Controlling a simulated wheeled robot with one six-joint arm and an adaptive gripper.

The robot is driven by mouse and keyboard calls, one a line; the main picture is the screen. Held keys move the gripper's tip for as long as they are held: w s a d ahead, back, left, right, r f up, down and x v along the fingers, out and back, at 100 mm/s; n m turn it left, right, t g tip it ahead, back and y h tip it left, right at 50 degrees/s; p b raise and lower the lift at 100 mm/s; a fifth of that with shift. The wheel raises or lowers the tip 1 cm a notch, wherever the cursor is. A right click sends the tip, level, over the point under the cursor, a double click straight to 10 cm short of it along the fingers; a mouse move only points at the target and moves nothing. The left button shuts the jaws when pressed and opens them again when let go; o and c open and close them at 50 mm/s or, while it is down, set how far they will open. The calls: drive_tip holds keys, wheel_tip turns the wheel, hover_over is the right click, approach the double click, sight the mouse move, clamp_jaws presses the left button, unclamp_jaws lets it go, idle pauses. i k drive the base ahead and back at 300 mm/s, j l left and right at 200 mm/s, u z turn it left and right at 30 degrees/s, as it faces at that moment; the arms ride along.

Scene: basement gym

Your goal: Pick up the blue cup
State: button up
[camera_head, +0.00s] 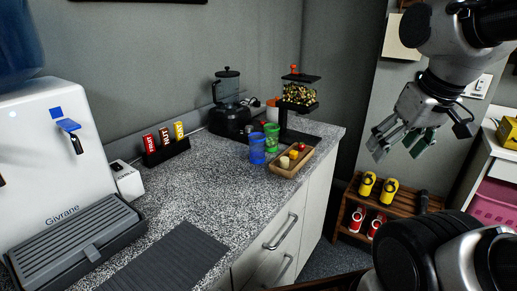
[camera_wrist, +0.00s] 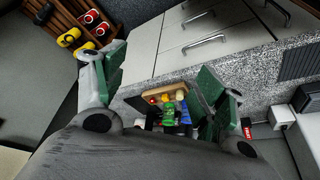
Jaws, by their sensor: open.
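The blue cup (camera_head: 257,148) stands upright on the speckled grey counter (camera_head: 205,195) in the head view, just left of a green cup (camera_head: 271,136). In the wrist view the blue cup (camera_wrist: 186,116) is partly hidden and shows beside the green cup (camera_wrist: 168,113). My gripper (camera_head: 416,140) is in the air at the upper right of the head view, right of the counter and apart from both cups. Its fingers are spread and empty; they also frame the wrist view (camera_wrist: 158,90).
A wooden tray (camera_head: 280,172) with small food items sits right of the cups. A blender (camera_head: 229,105), a candy dispenser (camera_head: 298,92) and a snack-bar rack (camera_head: 166,152) stand behind. A water dispenser (camera_head: 60,170) is at left. A shoe rack (camera_head: 350,216) stands on the floor.

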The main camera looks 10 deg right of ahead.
sight(257, 141)
drive_tip(key=i+l+u, duration=0.1)
drive_tip(key=u, duration=0.3)
drive_tip(key=l+u, duration=0.35)
